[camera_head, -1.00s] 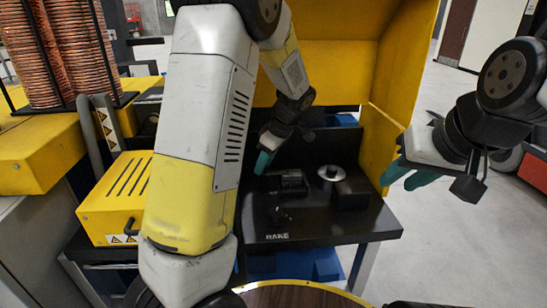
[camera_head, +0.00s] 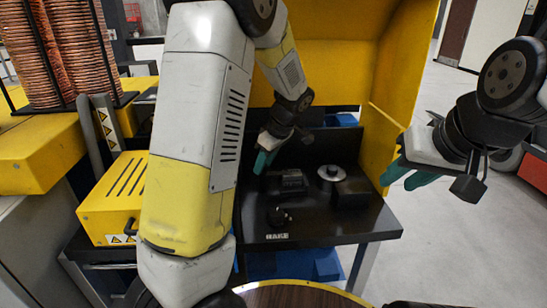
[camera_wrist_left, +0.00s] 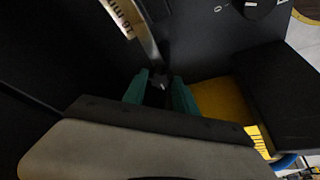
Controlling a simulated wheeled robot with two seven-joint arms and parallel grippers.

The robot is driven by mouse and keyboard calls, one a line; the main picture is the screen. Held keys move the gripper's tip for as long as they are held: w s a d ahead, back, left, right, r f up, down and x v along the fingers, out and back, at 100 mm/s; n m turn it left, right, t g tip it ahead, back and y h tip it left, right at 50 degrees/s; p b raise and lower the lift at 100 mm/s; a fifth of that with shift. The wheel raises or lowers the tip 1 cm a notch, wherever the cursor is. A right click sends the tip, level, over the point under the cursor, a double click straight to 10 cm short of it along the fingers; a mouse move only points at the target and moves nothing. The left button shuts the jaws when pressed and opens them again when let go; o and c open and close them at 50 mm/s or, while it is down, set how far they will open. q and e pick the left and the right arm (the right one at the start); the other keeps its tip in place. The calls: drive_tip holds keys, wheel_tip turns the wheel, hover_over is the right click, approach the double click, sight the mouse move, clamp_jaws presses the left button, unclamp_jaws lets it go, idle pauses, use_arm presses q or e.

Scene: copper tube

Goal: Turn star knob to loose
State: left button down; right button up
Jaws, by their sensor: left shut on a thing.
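The star knob (camera_wrist_left: 162,81) shows in the left wrist view as a small dark, faceted piece between the teal fingertips. Most of it is hidden by shadow and the fingers. My left gripper (camera_head: 264,160) is over the back left of the black machine table in the head view. In the left wrist view (camera_wrist_left: 160,90) its fingers are shut on the knob. I cannot make out the knob in the head view. My right gripper (camera_head: 408,174) is open and empty, in the air to the right of the table.
The black table (camera_head: 330,232) carries a silver disc (camera_head: 331,174) and dark blocks. A yellow guard (camera_head: 385,140) stands behind and to the right. A curved part labelled 16 mm (camera_wrist_left: 122,16) and a dial (camera_wrist_left: 252,8) are near the left fingers. A yellow box (camera_head: 115,205) is at left.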

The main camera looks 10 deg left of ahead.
use_arm(q)
drive_tip(key=m+t, duration=0.1)
drive_tip(key=m, duration=0.1)
drive_tip(key=m+h, duration=0.1)
drive_tip(key=m, duration=0.2)
drive_tip(key=shift+s+a+t, duration=0.1)
drive_tip(key=shift+t, duration=0.3)
drive_tip(key=shift+m+t+h, duration=0.3)
drive_tip(key=shift+m+h, duration=0.4)
drive_tip(key=shift+m, duration=1.3)
drive_tip(key=c, duration=1)
unclamp_jaws()
drive_tip(key=shift+o, duration=0.2)
drive_tip(key=a+v, duration=0.1)
drive_tip(key=v, duration=0.6)
drive_tip(key=shift+s+d+r, duration=0.2)
drive_tip(key=shift+d+r, duration=0.2)
drive_tip(key=shift+d, duration=0.05)
drive_tip(key=shift+c, duration=0.5)
